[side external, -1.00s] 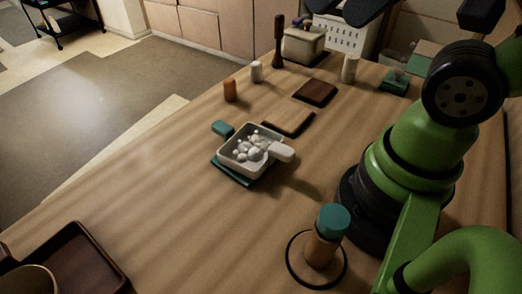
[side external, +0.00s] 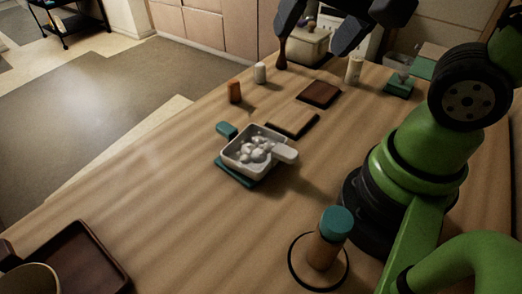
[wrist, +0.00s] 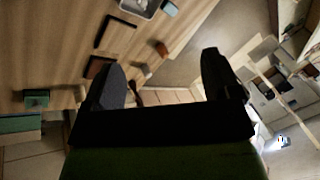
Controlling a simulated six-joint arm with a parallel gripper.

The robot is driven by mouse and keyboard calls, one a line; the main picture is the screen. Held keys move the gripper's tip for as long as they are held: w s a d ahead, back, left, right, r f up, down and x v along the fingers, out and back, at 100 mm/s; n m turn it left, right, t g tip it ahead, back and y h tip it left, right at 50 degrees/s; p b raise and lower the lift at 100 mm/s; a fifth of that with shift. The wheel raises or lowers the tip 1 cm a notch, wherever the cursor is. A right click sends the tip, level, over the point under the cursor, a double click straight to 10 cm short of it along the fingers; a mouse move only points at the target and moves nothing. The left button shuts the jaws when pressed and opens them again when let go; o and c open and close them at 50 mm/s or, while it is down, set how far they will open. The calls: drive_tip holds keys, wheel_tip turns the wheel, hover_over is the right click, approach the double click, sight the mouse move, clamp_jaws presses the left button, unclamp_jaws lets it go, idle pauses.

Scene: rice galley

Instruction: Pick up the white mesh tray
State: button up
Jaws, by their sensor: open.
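A white perforated tray (side external: 374,43) stands at the far end of the table in the side view, mostly hidden behind my gripper. My gripper (side external: 312,42) is open and empty, held high with its fingers pointing down in front of the far end. In the wrist view my gripper (wrist: 160,64) shows two dark fingers spread apart with nothing between them. A white square pan (side external: 238,161) with a pale handle holds several white lumps and sits on a teal base mid-table. Its edge also shows at the top of the wrist view (wrist: 128,7).
A teal-capped jar (side external: 328,240) stands near my base. A dark tray (side external: 112,262) lies front left. The left-middle table is clear.

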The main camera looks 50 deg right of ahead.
drive_tip(key=w+f+m+g+h, duration=0.1)
drive_tip(key=w+f+m+g, duration=0.2)
drive_tip(key=f+m, duration=0.35)
drive_tip(key=m+g, duration=0.2)
hover_over(286, 150)
drive_tip(key=f, duration=0.7)
drive_tip(key=shift+w+a+f, duration=0.15)
drive_tip(key=shift+a+f, duration=0.05)
drive_tip(key=shift+m, duration=0.25)
drive_tip(key=shift+d+f, duration=0.15)
drive_tip(key=shift+f, duration=4.8)
drive_tip(key=c, duration=1.4)
